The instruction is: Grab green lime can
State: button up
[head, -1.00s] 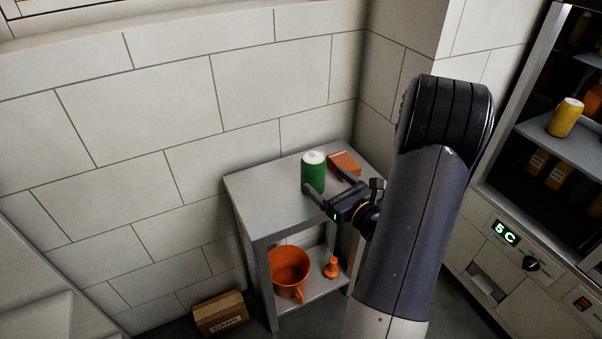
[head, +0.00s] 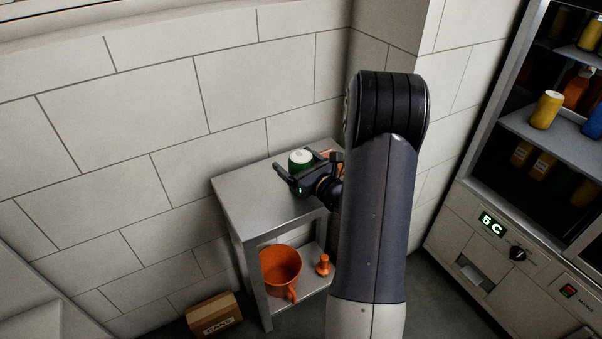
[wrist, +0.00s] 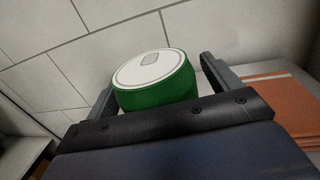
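The green can (head: 300,159) with a white top stands upright on the grey side table (head: 245,190). My gripper (head: 306,163) is at the can, with its fingers spread on either side of it. In the wrist view the can (wrist: 157,92) sits between the two fingers (wrist: 160,88), with a visible gap on the right side and a smaller one on the left. My gripper is open. The can's lower part is hidden behind the gripper body in both views.
An orange-brown block (wrist: 270,100) lies on the table right of the can. An orange pot (head: 281,268) and small orange object (head: 323,265) are on the lower shelf. A carton (head: 214,315) is on the floor. A wall stands behind; a lit cabinet (head: 540,130) stands at right.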

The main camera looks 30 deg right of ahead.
jog(key=c, duration=1.3)
notch_tip(320, 180, up, 10)
jog(key=shift+r+p, duration=0.1)
jog(key=shift+p, duration=0.85)
